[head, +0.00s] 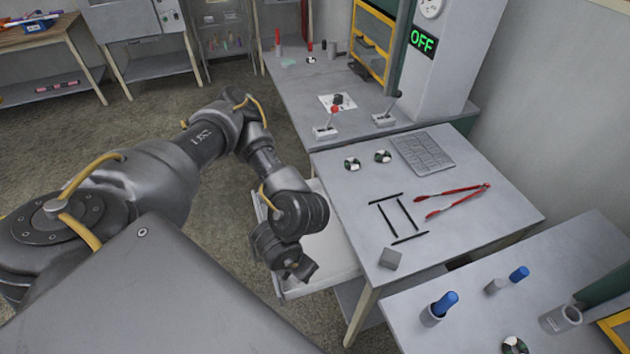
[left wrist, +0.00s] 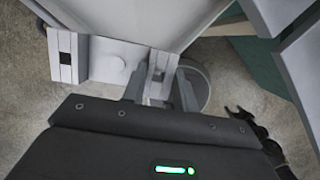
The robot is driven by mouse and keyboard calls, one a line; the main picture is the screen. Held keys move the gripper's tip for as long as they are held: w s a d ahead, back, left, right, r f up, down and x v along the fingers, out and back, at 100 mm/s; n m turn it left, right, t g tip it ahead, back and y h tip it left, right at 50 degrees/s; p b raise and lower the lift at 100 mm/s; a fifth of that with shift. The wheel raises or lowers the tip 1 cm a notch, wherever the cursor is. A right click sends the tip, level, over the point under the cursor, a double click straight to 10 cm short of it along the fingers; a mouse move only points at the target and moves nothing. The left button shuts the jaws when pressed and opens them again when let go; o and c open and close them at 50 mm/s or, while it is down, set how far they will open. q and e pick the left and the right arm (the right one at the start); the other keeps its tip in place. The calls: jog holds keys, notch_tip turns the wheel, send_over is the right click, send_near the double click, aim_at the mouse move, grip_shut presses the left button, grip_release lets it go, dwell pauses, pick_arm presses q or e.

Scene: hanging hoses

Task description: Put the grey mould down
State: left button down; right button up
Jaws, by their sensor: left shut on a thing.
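My left gripper (head: 298,268) hangs beside the front edge of the right-hand table, over the pulled-out drawer (head: 335,259). In the left wrist view, my left gripper (left wrist: 160,92) is shut on a light grey piece, the grey mould (left wrist: 157,70), which shows between its two fingers. The fingers hide part of the mould. In the head view the mould is mostly hidden by the gripper, and its shape is hard to tell.
The table (head: 480,223) bears a grey cube (head: 390,258) near its front corner, black bars (head: 400,216), red-handled tongs (head: 452,200) and a grey ribbed plate (head: 422,152). Another table (head: 470,325) at lower right holds blue-topped items (head: 446,303). There is bare tabletop around the cube.

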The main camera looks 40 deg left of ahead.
pick_arm(q)
jog(key=shift+s+a+r+m+h+p, duration=0.3)
jog(key=shift+s+m, duration=0.45)
jog(key=shift+m, duration=0.3)
jog(key=shift+s+a+r+m+h+p, duration=0.3)
jog(key=shift+s+m, duration=0.4)
jog(key=shift+m, duration=0.3)
jog(key=shift+s+a+r+m+h+p, duration=0.2)
jog(key=shift+s+a+m+p, duration=0.2)
jog(key=shift+s+m, duration=0.5)
jog(key=shift+w+f+m, duration=0.1)
jog(key=shift+w+m, duration=0.05)
jog(key=shift+m, duration=0.1)
